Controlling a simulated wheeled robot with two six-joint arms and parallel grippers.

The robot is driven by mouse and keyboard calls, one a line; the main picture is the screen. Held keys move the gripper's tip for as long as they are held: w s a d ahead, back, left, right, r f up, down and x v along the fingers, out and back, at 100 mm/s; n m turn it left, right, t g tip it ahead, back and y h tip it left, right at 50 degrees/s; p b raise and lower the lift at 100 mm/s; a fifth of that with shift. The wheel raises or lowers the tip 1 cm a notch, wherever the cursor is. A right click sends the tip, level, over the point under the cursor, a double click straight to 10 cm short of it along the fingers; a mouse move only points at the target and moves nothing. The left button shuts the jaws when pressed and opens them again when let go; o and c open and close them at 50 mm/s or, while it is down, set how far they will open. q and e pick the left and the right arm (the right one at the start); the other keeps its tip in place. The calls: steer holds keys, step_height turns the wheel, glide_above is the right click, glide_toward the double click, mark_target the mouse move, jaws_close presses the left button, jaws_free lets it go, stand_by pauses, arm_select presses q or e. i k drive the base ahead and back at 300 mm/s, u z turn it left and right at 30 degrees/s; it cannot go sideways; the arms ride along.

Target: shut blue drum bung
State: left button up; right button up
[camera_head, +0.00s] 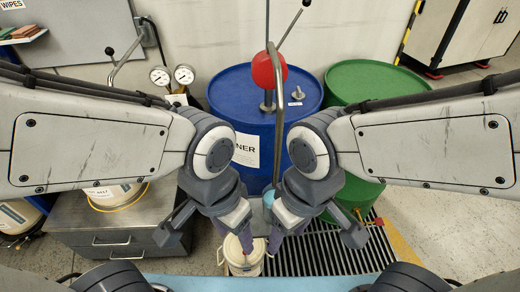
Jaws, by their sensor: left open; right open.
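The blue drum (228,92) stands upright ahead of me. A small grey fitting, apparently the bung (298,93), sits on the right part of its lid, with a small white tag (295,103) in front. Whether it is screwed down or loose cannot be told. A pump with a red ball (269,70) rises from the lid, and its bent grey pipe (278,120) comes down the drum's front. My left gripper (207,238) and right gripper (314,238) are open, low in front of the drum and well apart from the bung. Their arms hide part of the drum's front.
A green drum (370,82) stands to the right. Two gauges (172,76) stand to the left, by a grey cabinet (110,240). A white bucket (242,258) is below my grippers, beside a floor grate (330,255). The upright pipe and red ball crowd the space near the bung.

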mark_target(297, 95)
steer(key=k, duration=0.5)
steer(key=z, duration=1.45)
steer(key=i, duration=1.05)
steer(key=u, duration=2.15)
